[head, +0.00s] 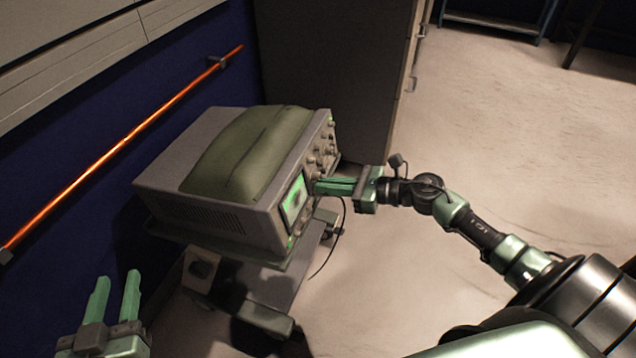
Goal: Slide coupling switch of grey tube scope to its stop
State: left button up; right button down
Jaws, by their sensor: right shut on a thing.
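The grey tube scope (222,219) stands in the middle left of the head view, with a green lit screen (295,201) and several knobs on its front panel. My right gripper (318,186) reaches in from the right, its fingertips at the panel just right of the screen. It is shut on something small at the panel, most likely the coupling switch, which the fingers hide. The position of the switch along its slot cannot be seen. My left gripper (116,278) is at the lower left, its two fingers apart and empty, away from the scope.
The scope sits on a small cart (268,287), with a cable (335,250) hanging at its right. A green padded cover (240,155) lies on top. A glowing orange rod (130,137) runs along the blue wall. A dark cabinet (340,70) stands behind. Floor at right is clear.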

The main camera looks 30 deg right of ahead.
pick_arm(q)
jog(key=shift+s+a+f+g, duration=0.1)
jog(key=shift+f+g, duration=0.2)
jog(key=shift+f, duration=0.05)
pick_arm(e)
jog(key=shift+s+a, duration=0.1)
jog(key=shift+a, duration=0.05)
dwell(0.5)
jog(key=c, duration=1.4)
grip_release()
jog(key=shift+c, duration=0.2)
jog(key=shift+s, duration=0.1)
